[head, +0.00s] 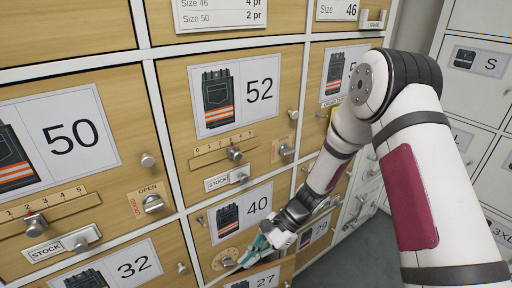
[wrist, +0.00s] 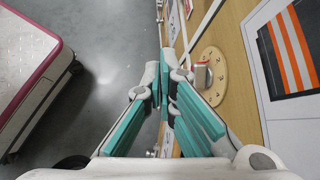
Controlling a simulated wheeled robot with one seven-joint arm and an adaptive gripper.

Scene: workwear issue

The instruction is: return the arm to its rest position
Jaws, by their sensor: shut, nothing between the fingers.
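My arm (head: 420,180) reaches in from the right of the head view and bends down toward the lower drawers. My gripper (head: 251,253) is low in front of the wooden cabinet, near the drawers labelled 40 (head: 242,215) and 27 (head: 262,279). In the wrist view the gripper's teal fingers (wrist: 164,100) are together with nothing between them. They are beside a round wooden dial plate (wrist: 214,76) with a metal knob. I cannot tell whether the fingers touch the cabinet front.
Drawers labelled 50 (head: 78,136), 52 (head: 262,90) and 32 (head: 130,267) have knobs, sliders and latches that stick out. The 27 drawer front appears tilted outward. White lockers (head: 481,62) stand at the right. Bare grey floor (wrist: 110,45) shows left of the gripper.

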